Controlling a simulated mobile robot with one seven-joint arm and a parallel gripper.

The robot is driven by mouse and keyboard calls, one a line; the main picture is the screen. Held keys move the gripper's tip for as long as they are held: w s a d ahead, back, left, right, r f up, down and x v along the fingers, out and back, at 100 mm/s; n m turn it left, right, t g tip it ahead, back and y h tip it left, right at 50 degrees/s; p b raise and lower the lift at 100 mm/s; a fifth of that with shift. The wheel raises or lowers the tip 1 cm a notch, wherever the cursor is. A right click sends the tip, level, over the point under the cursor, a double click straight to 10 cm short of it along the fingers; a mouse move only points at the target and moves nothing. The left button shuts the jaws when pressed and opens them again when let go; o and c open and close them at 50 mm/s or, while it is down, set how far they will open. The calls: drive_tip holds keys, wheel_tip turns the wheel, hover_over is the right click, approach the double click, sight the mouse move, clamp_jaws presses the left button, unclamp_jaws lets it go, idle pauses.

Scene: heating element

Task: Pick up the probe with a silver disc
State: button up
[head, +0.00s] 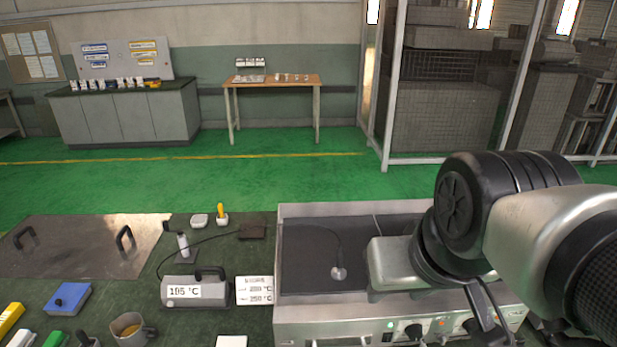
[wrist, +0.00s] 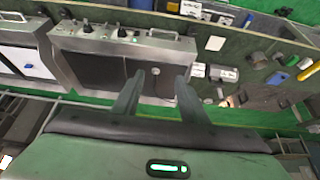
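The probe with a silver disc (head: 338,272) lies on the dark plate (head: 302,262) of the silver heating unit, a thin curved lead running back from the disc. In the wrist view, a small pale disc (wrist: 153,71) shows on the dark plate, between my fingertips in the picture. My gripper (wrist: 160,72) is open, its two fingers apart with nothing held between them. It appears to be above the heating unit, apart from the disc; the exact height cannot be told. In the head view, my arm comes in from the right and covers part of the unit; my fingertips cannot be made out there.
A thermometer box (head: 195,291) reading 105 °C stands left of the unit, with a white label card (head: 254,290) beside it. A cable loops behind the box. A mug (head: 131,329), a blue block (head: 68,299) and a metal plate (head: 85,246) with handles are further left.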

drive_tip(key=shift+o, duration=0.5)
drive_tip(key=shift+w, duration=0.15)
drive_tip(key=b, duration=0.1)
hover_over(341, 252)
drive_tip(key=s, duration=1)
wheel_tip(341, 252, down, 16)
drive_tip(key=r, duration=0.1)
drive_tip(key=x, duration=1.8)
drive_tip(key=shift+w+a+r+p, duration=0.1)
drive_tip(key=shift+w+p, duration=0.05)
drive_tip(key=shift+p, duration=0.15)
drive_tip(key=shift+p+x, duration=0.5)
drive_tip(key=shift+x, duration=2.45)
drive_tip(key=shift+c, duration=0.5)
clamp_jaws()
